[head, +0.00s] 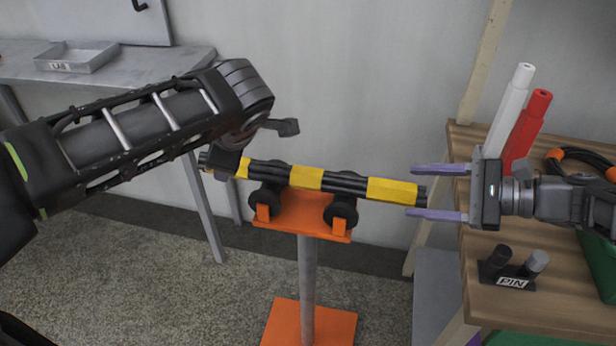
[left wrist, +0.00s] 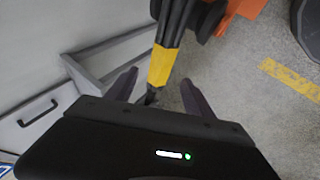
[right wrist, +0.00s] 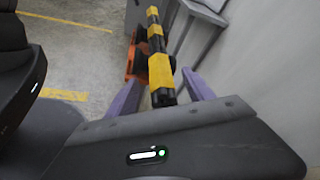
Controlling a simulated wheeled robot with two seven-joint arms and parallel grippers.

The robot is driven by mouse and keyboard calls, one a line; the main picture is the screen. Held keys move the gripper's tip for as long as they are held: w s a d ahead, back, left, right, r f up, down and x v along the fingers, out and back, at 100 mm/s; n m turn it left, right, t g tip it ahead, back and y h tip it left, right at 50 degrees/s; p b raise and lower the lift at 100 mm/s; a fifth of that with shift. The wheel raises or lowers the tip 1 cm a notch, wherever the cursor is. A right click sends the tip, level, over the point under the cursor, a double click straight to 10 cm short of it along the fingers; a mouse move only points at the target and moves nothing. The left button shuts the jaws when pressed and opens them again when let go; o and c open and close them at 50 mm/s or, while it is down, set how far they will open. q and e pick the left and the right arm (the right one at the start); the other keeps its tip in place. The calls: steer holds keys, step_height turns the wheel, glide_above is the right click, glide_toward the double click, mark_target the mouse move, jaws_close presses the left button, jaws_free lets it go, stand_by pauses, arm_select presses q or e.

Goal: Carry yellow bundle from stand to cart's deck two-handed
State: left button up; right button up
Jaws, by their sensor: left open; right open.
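The yellow bundle (head: 306,178), dark rods with yellow bands, lies across the black rollers of an orange stand (head: 300,212). My right gripper (head: 411,190) is open at the bundle's right end, one purple finger on each side of it. In the right wrist view the bundle (right wrist: 160,70) runs between the open fingers (right wrist: 160,80). My left gripper (head: 222,165) is at the left end, its fingers mostly hidden in the head view. In the left wrist view the bundle's yellow band (left wrist: 161,66) lies between its open fingers (left wrist: 158,80). The cart's deck is not clearly identifiable.
A wooden table (head: 540,290) at right holds white and red tubes (head: 526,125), a black holder marked PIN (head: 511,268) and a green item. A grey table (head: 130,67) with a LAB tray (head: 77,57) stands at back left. A wall is close behind the stand.

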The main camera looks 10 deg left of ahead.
mark_target(405, 191)
arm_select(q)
steer(key=x, duration=0.6)
steer(key=shift+w+a+f, duration=0.1)
steer(key=shift+w+f, duration=0.05)
steer(key=shift+f, duration=0.05)
arm_select(e)
steer(key=x, duration=0.6)
steer(key=shift+a+f, duration=0.1)
steer(key=shift+a, duration=0.15)
arm_select(q)
jaws_close()
arm_select(e)
jaws_close()
